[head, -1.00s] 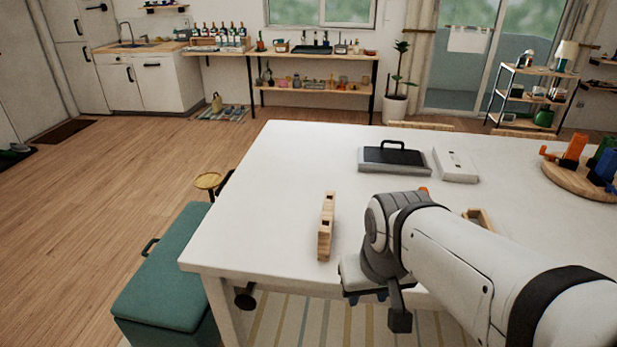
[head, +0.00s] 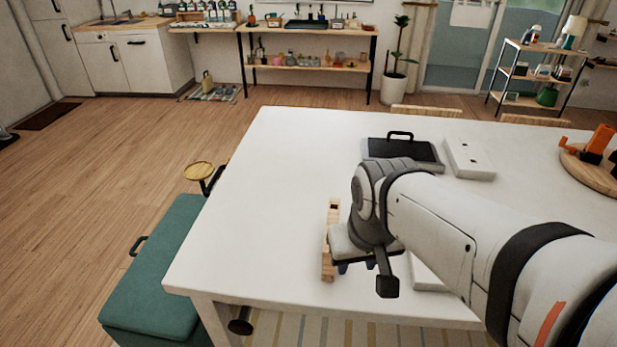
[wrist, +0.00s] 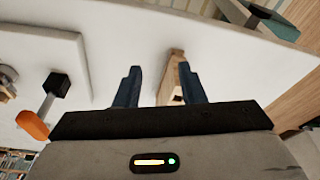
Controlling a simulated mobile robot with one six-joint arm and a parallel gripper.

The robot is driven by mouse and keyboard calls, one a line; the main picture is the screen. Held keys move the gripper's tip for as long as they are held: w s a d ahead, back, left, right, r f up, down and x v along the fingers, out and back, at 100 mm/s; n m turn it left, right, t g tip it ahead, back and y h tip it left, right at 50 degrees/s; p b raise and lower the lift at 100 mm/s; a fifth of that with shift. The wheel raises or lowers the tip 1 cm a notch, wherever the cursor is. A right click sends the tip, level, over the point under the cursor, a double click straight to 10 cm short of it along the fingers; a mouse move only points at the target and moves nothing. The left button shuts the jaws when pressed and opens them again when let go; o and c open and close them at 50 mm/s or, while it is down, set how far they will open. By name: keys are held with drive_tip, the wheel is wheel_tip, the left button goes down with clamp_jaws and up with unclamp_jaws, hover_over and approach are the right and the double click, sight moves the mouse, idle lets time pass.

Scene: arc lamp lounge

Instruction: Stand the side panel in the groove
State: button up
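A pale wooden piece (head: 333,213) with dark notches is on the white table near its left front part, partly covered by my gripper (head: 352,267). I cannot tell for sure whether this is the side panel or the part with the groove. In the wrist view my gripper (wrist: 160,88) is open, its two dark blue fingers spread. The wooden piece (wrist: 172,72) shows between them, closer to the right finger, with a dark square notch. I cannot tell whether a finger touches it. No groove can be clearly made out.
A white plate (wrist: 50,55) with a black-knobbed lever (wrist: 55,88) and an orange part (wrist: 32,124) lies left in the wrist view. A dark-topped tray (head: 425,152) and white box (head: 468,158) stand farther back. The table's left side (head: 255,190) is clear.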

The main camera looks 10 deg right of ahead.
sight(334, 207)
drive_tip(key=shift+o, duration=0.2)
drive_tip(key=shift+o, duration=0.8)
drive_tip(key=shift+w, duration=0.1)
drive_tip(key=shift+o, duration=0.6)
drive_tip(key=w+r+m+g+p, duration=0.1)
drive_tip(key=w+p, duration=0.1)
drive_tip(key=w, duration=0.5)
drive_tip(key=shift+a+r+m, duration=0.25)
drive_tip(key=shift+a+m, duration=0.05)
drive_tip(key=shift+a, duration=0.05)
drive_tip(key=shift+m+g, duration=0.8)
drive_tip(key=shift+m, duration=0.1)
drive_tip(key=w, duration=0.3)
drive_tip(key=w+f+p, duration=0.1)
drive_tip(key=w, duration=0.2)
drive_tip(key=shift+w+f+p, duration=0.15)
drive_tip(key=shift+w+p, duration=0.05)
drive_tip(key=shift+p, duration=0.1)
drive_tip(key=shift+w+f, duration=0.2)
wheel_tip(334, 207, down, 8)
drive_tip(key=shift+r+p, duration=0.15)
drive_tip(key=shift+p, duration=0.25)
drive_tip(key=shift+s, duration=0.1)
drive_tip(key=shift+c, duration=0.3)
clamp_jaws()
